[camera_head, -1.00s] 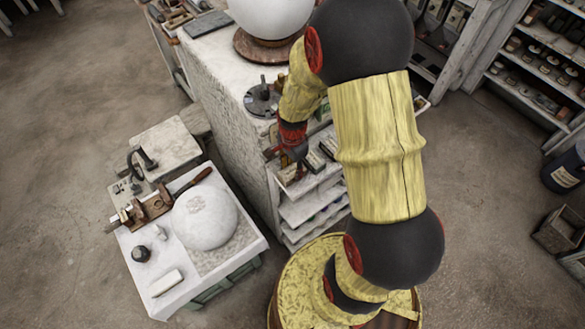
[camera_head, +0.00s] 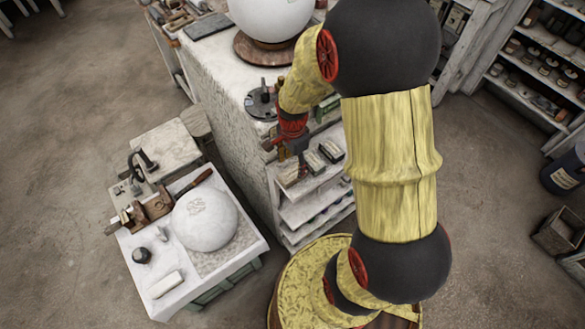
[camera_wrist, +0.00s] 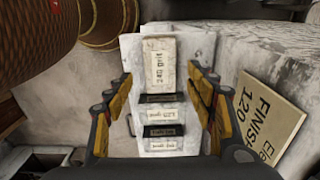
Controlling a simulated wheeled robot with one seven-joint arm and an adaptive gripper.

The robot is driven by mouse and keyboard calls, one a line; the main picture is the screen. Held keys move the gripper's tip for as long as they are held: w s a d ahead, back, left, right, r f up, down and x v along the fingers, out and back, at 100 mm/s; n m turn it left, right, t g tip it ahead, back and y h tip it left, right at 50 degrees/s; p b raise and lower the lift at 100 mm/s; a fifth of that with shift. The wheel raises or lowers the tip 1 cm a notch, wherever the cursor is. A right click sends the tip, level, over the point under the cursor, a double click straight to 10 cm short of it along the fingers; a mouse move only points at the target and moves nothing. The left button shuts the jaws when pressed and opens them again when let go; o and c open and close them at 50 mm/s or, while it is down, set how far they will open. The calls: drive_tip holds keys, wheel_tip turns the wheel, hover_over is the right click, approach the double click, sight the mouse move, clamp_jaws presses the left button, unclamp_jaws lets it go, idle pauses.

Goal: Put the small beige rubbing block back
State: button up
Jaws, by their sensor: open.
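A small beige block (camera_wrist: 162,62) with dark lettering that looks like "240 grit" lies flat on a pale shelf (camera_wrist: 203,45) in the wrist view. My gripper (camera_wrist: 161,80) is open, with a finger on each side of the shelf strip and nothing held between them. Clear gaps show between the fingers and the beige block. In the head view my gripper (camera_head: 299,158) hangs over the upper shelf on the side of the stone-topped bench. A beige block (camera_head: 289,174) shows just below it, and other small blocks (camera_head: 314,162) lie to its right.
Dark strips and pale labels (camera_wrist: 160,115) line the shelf nearer my wrist. A board reading "FINISH 120" (camera_wrist: 268,115) is at right. At the head view's lower left, a white table (camera_head: 157,305) holds a plaster sphere (camera_head: 205,220) and a whitish block (camera_head: 168,284).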

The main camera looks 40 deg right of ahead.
wheel_tip(320, 180, up, 8)
wheel_tip(320, 180, up, 12)
drive_tip(key=n+t, duration=0.2)
drive_tip(key=n, duration=0.5)
hover_over(292, 173)
drive_tip(key=s+a, duration=0.3)
drive_tip(key=a, duration=0.3)
drive_tip(key=s+a+r+n+t, duration=0.3)
drive_tip(key=s+a+r+n, duration=0.2)
drive_tip(key=s+r+n, duration=0.4)
drive_tip(key=shift+s+a+r+n+p, duration=0.2)
drive_tip(key=shift+a+n+p, duration=0.15)
drive_tip(key=shift+n, duration=0.45)
